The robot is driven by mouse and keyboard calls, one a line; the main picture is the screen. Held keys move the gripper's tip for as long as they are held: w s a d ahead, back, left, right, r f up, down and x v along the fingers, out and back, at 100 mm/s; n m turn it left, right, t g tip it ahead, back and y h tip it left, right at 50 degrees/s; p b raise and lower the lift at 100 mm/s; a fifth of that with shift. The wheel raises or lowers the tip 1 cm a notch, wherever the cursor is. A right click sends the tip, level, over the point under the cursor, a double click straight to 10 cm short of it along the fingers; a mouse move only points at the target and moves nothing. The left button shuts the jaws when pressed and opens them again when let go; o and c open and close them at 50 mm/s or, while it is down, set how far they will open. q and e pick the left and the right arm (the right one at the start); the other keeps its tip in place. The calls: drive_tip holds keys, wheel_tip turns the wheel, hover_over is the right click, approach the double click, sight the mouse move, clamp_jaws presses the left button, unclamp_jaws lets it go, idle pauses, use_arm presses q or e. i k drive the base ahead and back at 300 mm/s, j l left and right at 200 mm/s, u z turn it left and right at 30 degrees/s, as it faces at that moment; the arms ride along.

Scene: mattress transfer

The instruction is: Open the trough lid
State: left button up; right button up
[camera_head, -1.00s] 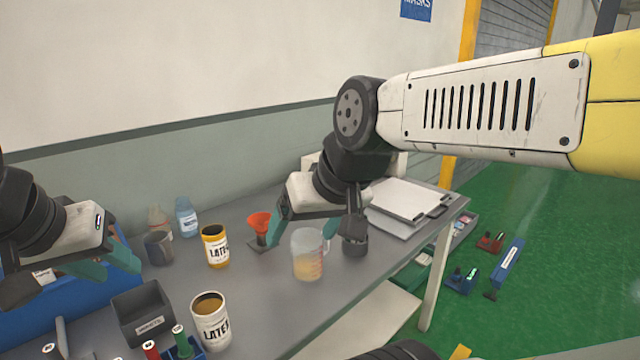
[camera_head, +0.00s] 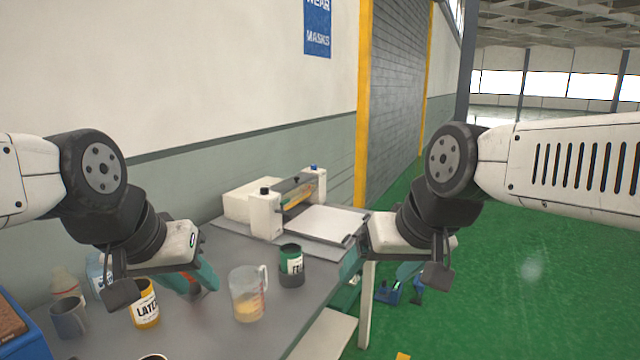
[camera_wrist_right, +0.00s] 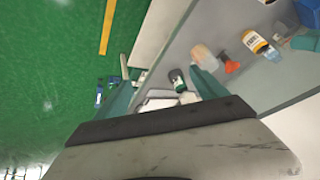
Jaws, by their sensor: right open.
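The coating machine (camera_head: 265,213) stands at the far end of the table, with white end posts and a flat white bed (camera_head: 320,224). Its trough (camera_head: 298,200) shows orange between the posts under a dark, clear-looking cover; I cannot tell clearly whether this lid is shut. My right gripper (camera_head: 381,268) is open and empty, in front of and to the right of the machine, apart from it. It shows open in the right wrist view (camera_wrist_right: 162,92). My left gripper (camera_head: 163,280) looks open and empty, above the table near the yellow latex can.
A dark can with a green band (camera_head: 291,266) and a measuring beaker (camera_head: 247,292) stand between my grippers. A yellow latex can (camera_head: 145,303) and grey mug (camera_head: 69,317) stand at left. Tools lie on the green floor (camera_head: 520,270). The wall runs behind the table.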

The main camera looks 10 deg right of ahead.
sight(292, 182)
drive_tip(key=i+l+u, duration=0.15)
drive_tip(key=u, duration=0.75)
drive_tip(key=i+l+u, duration=0.15)
drive_tip(key=l+u, duration=0.2)
drive_tip(key=l, duration=0.25)
drive_tip(key=l+u, duration=0.4)
drive_tip(key=l, duration=0.15)
drive_tip(key=i+l, duration=0.1)
drive_tip(key=l, duration=1.15)
drive_tip(key=u, duration=0.05)
